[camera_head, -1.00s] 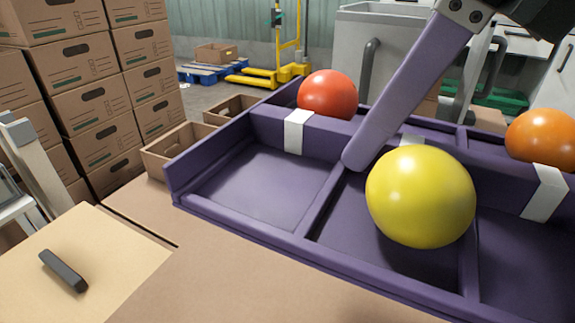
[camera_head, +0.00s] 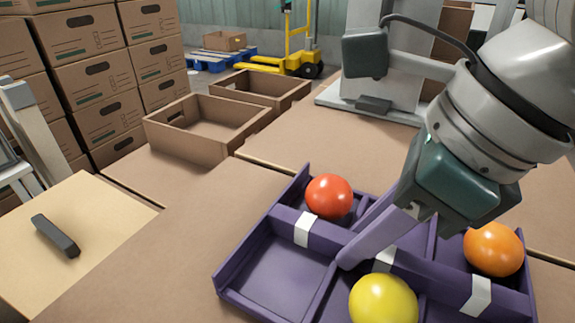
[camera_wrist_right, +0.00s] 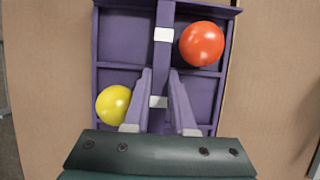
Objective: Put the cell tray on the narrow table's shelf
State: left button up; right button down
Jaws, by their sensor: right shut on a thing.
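The purple cell tray (camera_head: 285,275) is at the lower right of the head view, its near edge partly cut off. It carries a red tomato (camera_head: 329,196), a yellow one (camera_head: 384,300) and an orange one (camera_head: 493,248). My right gripper (camera_head: 355,243) is shut on the tray's raised middle bar. In the right wrist view my fingers (camera_wrist_right: 160,82) stand either side of that bar, with the red tomato (camera_wrist_right: 202,43) and the yellow tomato (camera_wrist_right: 113,104) beside it. I cannot tell whether the tray touches the brown surface below. I cannot make out the shelf. My left gripper is out of view.
Two open cardboard boxes (camera_head: 207,125) stand behind the tray on the brown surface (camera_head: 170,240). A pale top (camera_head: 105,215) with a dark bar (camera_head: 56,236) is at the left. Stacked cartons (camera_head: 95,80) rise behind. A grey machine base (camera_head: 375,105) stands at the back.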

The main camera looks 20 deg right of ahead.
jog(key=c, duration=1.2)
grip_release()
jog(key=shift+f, duration=0.15)
jog(key=o, duration=0.5)
jog(key=shift+c, duration=0.2)
